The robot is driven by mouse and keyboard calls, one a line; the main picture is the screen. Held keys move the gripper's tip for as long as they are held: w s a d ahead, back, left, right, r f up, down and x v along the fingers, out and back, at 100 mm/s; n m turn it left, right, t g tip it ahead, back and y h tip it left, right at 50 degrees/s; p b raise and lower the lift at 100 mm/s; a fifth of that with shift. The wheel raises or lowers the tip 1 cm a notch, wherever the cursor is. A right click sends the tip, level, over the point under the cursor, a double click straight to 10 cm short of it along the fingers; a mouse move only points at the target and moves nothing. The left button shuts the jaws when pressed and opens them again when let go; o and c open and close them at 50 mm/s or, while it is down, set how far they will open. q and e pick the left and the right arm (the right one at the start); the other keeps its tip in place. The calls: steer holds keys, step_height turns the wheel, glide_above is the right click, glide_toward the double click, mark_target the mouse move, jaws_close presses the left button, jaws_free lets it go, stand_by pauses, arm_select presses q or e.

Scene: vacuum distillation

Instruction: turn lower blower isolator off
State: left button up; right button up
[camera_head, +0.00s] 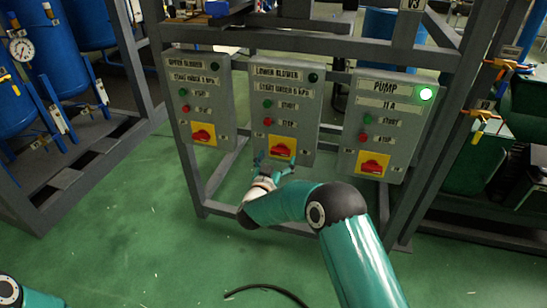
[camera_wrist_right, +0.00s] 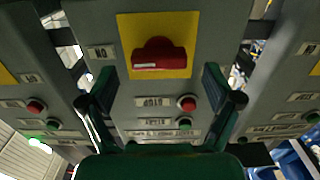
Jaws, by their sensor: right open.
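The lower blower box (camera_head: 287,92) is the middle of the three grey control boxes. Its isolator (camera_head: 281,150) is a red rotary handle on a yellow plate at the bottom of the box. In the right wrist view the isolator (camera_wrist_right: 158,54) shows upside down, its red handle lying roughly across the plate. An ON label (camera_wrist_right: 102,52) is at its left there. My right gripper (camera_head: 274,166) is just below the isolator in the head view. In the wrist view its fingers (camera_wrist_right: 161,92) are spread apart with nothing between the tips. My left gripper is out of view.
The upper blower box (camera_head: 199,98) is at left and the pump box (camera_head: 389,122) at right, each with its own isolator. A metal frame carries the boxes. The green floor (camera_head: 140,230) in front is mostly clear.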

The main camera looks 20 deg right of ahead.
mark_target(281, 152)
steer(key=shift+x, duration=1.4)
steer(key=shift+c, duration=0.3)
